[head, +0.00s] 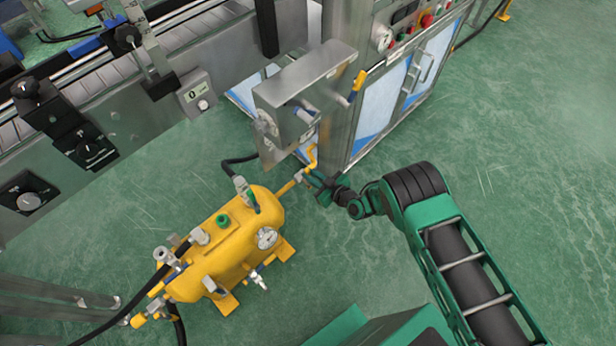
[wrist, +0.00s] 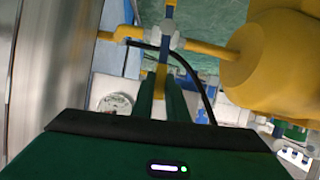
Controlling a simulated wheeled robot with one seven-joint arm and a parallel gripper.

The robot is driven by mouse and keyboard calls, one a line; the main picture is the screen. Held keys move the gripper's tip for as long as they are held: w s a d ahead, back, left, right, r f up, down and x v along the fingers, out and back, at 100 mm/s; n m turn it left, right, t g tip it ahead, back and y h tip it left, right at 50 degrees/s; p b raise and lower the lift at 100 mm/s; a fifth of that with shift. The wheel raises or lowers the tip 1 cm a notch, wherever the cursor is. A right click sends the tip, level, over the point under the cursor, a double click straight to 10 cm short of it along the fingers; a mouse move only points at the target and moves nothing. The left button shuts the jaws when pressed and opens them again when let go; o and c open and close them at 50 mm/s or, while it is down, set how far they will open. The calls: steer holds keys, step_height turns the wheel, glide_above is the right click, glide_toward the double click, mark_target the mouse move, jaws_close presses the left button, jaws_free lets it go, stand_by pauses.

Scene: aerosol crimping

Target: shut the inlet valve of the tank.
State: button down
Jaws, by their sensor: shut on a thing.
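The yellow tank (head: 235,240) stands on the floor left of my arm, and its end fills the upper right of the wrist view (wrist: 275,50). A yellow pipe runs from it to a pale valve body (wrist: 165,38), which I take as the inlet valve. A valve lever (wrist: 161,78), yellow and blue, extends from this body and lies roughly crosswise to the pipe. My gripper (head: 312,178) is at this valve, and in the wrist view its green fingers (wrist: 162,88) are shut on the lever. The lever's gripped part is partly hidden by the fingers.
A steel box (head: 305,85) and a cabinet (head: 385,90) stand just beyond the valve. Another yellow-handled valve (head: 357,85) is on the box's right side. A conveyor (head: 110,90) runs at the upper left. Dark hoses lie near the tank. Green floor (head: 530,150) is clear to the right.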

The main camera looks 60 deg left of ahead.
steer(key=shift+w+m+g, duration=0.3)
steer(key=shift+w, duration=0.05)
stand_by(0.3)
steer(key=c, duration=1.7)
jaws_free()
steer(key=shift+c, duration=0.2)
steer(key=v, duration=1)
steer(key=shift+d+r, duration=0.2)
steer(key=shift+d, duration=0.1)
steer(key=shift+w, duration=0.1)
